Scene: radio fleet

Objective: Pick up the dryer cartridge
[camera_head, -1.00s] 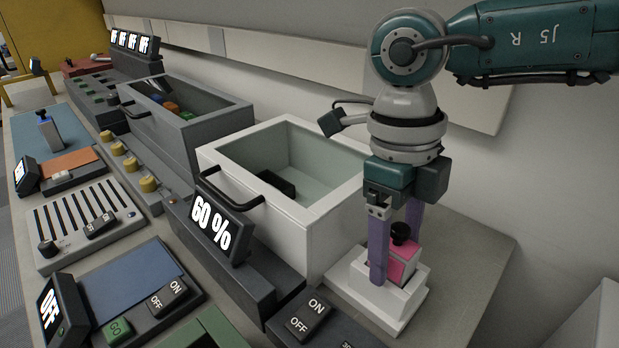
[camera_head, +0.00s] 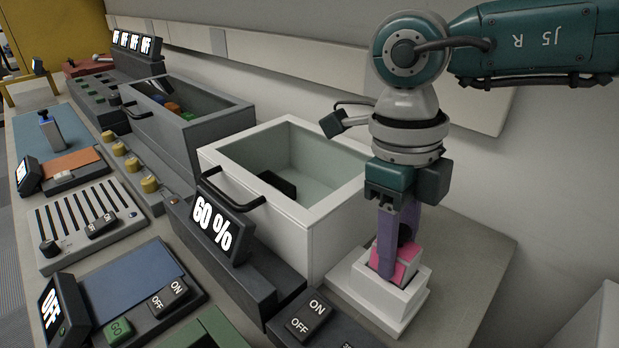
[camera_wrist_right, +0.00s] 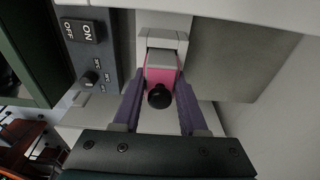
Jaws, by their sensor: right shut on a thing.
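The dryer cartridge, a pink and white block (camera_head: 404,268) with a black knob, sits upright in a white holder (camera_head: 378,307) at the right of the bench. My right gripper (camera_head: 396,250) comes down over it from above, its purple fingers shut on the cartridge. In the right wrist view, the cartridge's pink face and black knob (camera_wrist_right: 160,96) show between the two purple fingers (camera_wrist_right: 158,108). The fingers partly hide the cartridge in the head view. My left gripper is not in view.
A white open box (camera_head: 290,225) with a black handle stands just left of the holder, a dark piece inside. A "60 %" display (camera_head: 222,224) and an ON/OFF switch (camera_head: 308,314) are in front. A grey bin (camera_head: 180,118) stands farther back. The wall is close behind.

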